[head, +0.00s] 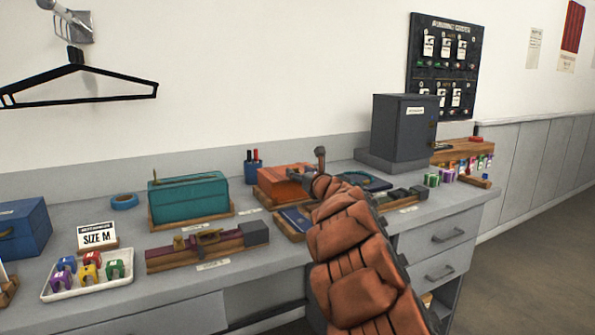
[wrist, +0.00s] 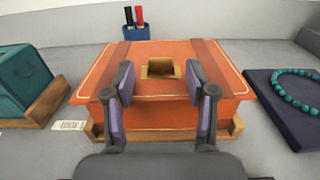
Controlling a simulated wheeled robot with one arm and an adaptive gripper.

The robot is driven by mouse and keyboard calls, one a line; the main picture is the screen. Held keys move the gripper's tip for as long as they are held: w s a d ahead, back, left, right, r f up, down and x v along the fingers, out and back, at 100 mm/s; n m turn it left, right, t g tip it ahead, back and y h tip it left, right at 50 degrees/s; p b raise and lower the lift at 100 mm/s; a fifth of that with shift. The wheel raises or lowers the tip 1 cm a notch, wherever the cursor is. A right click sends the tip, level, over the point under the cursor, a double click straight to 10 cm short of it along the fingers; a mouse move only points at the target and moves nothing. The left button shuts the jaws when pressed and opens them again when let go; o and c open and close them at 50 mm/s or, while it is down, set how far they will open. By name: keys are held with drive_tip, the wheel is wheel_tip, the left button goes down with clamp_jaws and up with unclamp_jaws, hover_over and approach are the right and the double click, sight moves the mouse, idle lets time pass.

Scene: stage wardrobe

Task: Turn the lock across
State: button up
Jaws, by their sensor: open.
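An orange box (wrist: 165,110) with brown straps and a pale border lies on a wooden base, and a square brass fitting (wrist: 160,67) with a dark opening sits on its top. It may be the lock; I cannot tell for sure. My gripper (wrist: 158,70) is open and empty, with its two fingers over the box on either side of the brass fitting and apart from it. In the head view the orange box (head: 284,181) is partly hidden by my arm, and the brass fitting does not show.
A teal box (head: 188,201) stands to the left, and a purple bar (head: 190,252) with brass parts lies in front. A beaded ring on a dark blue pad (wrist: 285,110) is at the right. Behind the box is a pen cup (wrist: 136,33). A grey cabinet (head: 400,130) stands farther right.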

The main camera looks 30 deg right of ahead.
drive_tip(key=shift+w+d, duration=0.1)
drive_tip(key=shift+w, duration=0.95)
drive_tip(key=shift+c, duration=0.3)
clamp_jaws()
